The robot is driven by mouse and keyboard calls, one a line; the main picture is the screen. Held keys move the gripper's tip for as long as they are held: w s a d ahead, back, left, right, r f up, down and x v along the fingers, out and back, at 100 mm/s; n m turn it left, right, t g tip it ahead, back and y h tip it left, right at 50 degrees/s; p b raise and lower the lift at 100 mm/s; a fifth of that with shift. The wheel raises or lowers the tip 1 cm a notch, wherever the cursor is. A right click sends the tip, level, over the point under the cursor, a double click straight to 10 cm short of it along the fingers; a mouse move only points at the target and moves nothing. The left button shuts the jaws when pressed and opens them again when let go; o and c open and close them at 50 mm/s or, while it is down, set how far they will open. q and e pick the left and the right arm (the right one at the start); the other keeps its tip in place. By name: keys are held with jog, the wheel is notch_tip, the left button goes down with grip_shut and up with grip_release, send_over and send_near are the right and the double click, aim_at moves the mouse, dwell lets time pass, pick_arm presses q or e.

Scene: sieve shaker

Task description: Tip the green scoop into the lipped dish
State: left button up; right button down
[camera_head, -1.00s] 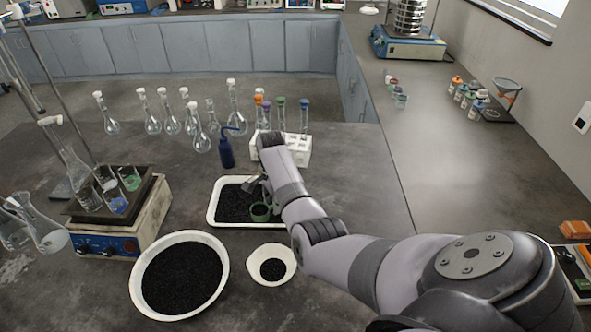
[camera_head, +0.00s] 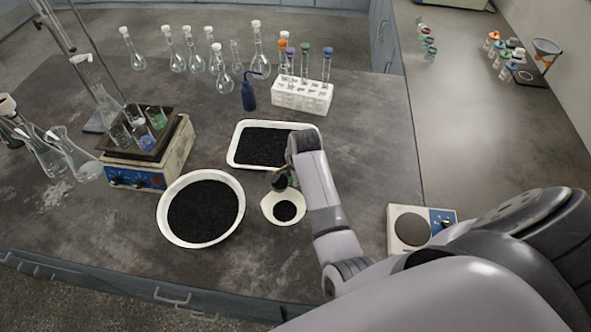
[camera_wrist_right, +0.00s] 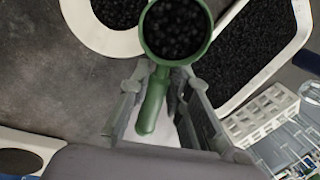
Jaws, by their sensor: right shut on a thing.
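The green scoop (camera_wrist_right: 178,60) is full of black granules and looks about level in the right wrist view. My right gripper (camera_wrist_right: 160,92) is shut on its handle (camera_wrist_right: 151,108). In the head view the scoop (camera_head: 281,181) shows small and dark below my right gripper (camera_head: 290,171), at the far edge of the lipped dish. The white lipped dish (camera_head: 270,207) has a small patch of black granules in its middle. Its wide rim also shows at the upper left of the wrist view (camera_wrist_right: 85,30). My left gripper is out of view.
A white tray of black granules (camera_head: 233,153) lies behind the dish. A large white bowl of granules (camera_head: 164,222) stands left of it. A white tube rack (camera_head: 302,97), flasks and a hotplate (camera_head: 135,177) stand farther off. A balance (camera_head: 395,235) is at right.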

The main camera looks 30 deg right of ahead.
jog(key=t, duration=0.3)
jog(key=s+t+h, duration=0.1)
jog(key=t, duration=0.1)
jog(key=shift+f+t+b, duration=0.2)
jog(key=shift+t+b, duration=0.2)
jog(key=t+b, duration=0.2)
jog(key=b, duration=0.3)
jog(key=s+t+h+b, duration=0.1)
jog(key=t+b, duration=0.2)
jog(key=b, duration=0.3)
jog(key=f+t+b, duration=0.1)
jog(key=t+b, duration=0.1)
jog(key=b, duration=0.3)
jog(key=shift+s+a+t+b, duration=0.2)
jog(key=shift+t+b, duration=0.1)
jog(key=shift+b, duration=0.1)
jog(key=t+b, duration=0.1)
jog(key=b, duration=0.3)
jog(key=t+h+b, duration=0.1)
jog(key=t+b, duration=0.1)
jog(key=b, duration=0.2)
jog(key=shift+s+f, duration=0.1)
jog(key=shift+s, duration=0.3)
jog(key=shift+t+b, duration=0.5)
jog(key=shift+b, duration=0.45)
jog(key=shift+s+r, duration=0.1)
jog(key=shift+r, duration=0.1)
jog(key=shift+r, duration=0.1)
